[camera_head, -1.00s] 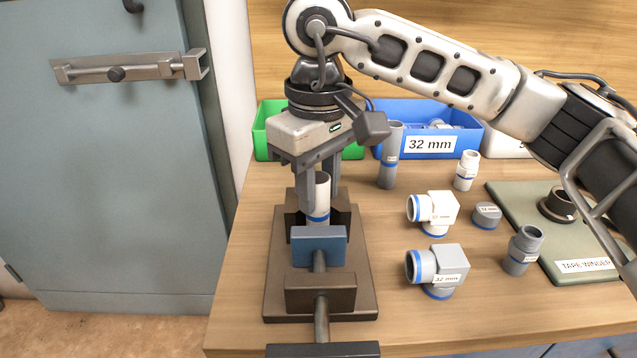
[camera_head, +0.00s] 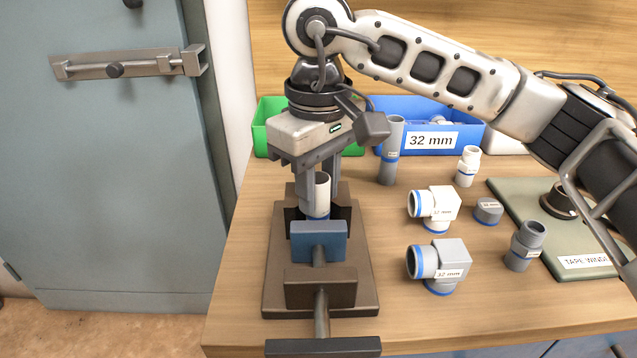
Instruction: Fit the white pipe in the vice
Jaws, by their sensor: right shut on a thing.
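The white pipe (camera_head: 321,192), with a blue band near its lower end, stands upright at the vice (camera_head: 320,292). Its lower end is down between the jaws, behind the blue front jaw, so how deep it sits is hidden. My right gripper (camera_head: 317,198) points straight down over the vice and is shut on the pipe, with fingers at its sides. The fingertips are close above the jaws; I cannot tell whether they touch them. My left gripper is not in view.
Right of the vice stand a white tee (camera_head: 434,207), a grey tee (camera_head: 440,264), a grey cap (camera_head: 488,211) and a grey fitting (camera_head: 525,246). A tall grey pipe (camera_head: 390,155) stands behind, before the blue bin (camera_head: 465,137). A green bin (camera_head: 266,128) is behind the gripper.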

